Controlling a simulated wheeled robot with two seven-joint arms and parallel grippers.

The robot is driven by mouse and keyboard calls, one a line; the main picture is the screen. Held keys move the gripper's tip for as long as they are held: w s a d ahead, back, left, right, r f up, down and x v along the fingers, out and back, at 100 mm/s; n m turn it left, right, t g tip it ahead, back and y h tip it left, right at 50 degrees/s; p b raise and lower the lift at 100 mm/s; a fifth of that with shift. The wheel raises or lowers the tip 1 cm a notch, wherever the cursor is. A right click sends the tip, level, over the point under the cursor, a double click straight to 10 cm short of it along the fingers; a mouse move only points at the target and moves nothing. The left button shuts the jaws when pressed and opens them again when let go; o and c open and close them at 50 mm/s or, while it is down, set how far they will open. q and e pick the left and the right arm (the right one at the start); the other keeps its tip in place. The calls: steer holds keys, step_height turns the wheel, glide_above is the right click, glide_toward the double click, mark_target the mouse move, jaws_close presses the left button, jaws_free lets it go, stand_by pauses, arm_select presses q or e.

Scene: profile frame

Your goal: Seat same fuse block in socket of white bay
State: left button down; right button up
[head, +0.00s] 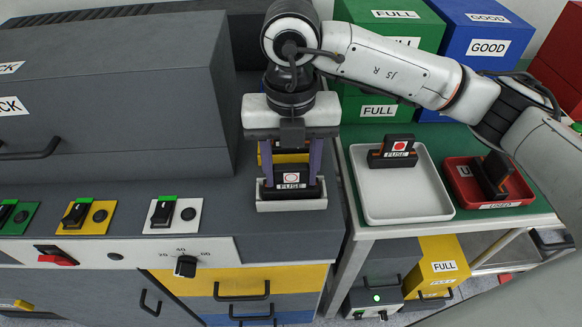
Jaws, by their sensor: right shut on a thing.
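My right gripper (291,165) points down with its two purple-grey fingers shut on a black fuse block (292,192). The bay's socket is hidden by the block, so I cannot tell how deep the block sits. Another fuse block (392,160), with a red dot mark, lies in the white tray (405,205). My left gripper is not in view.
A yellow bay (285,157) shows partly behind the fingers. A red USED tray (512,204) holds a dark fuse block (490,176). Green boxes (380,110) and blue boxes (485,38) stand behind. A grey cabinet (110,100) rises at left. White (160,225) and yellow (85,217) switch plates line the front.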

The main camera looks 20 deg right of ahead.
steer(key=o, duration=1.2)
steer(key=shift+c, duration=0.2)
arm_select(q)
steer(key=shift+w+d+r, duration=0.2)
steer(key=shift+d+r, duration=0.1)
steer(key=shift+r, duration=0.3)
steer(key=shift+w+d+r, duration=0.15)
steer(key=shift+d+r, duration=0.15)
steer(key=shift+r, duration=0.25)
arm_select(e)
step_height(320, 180, up, 10)
steer(key=shift+r, duration=0.15)
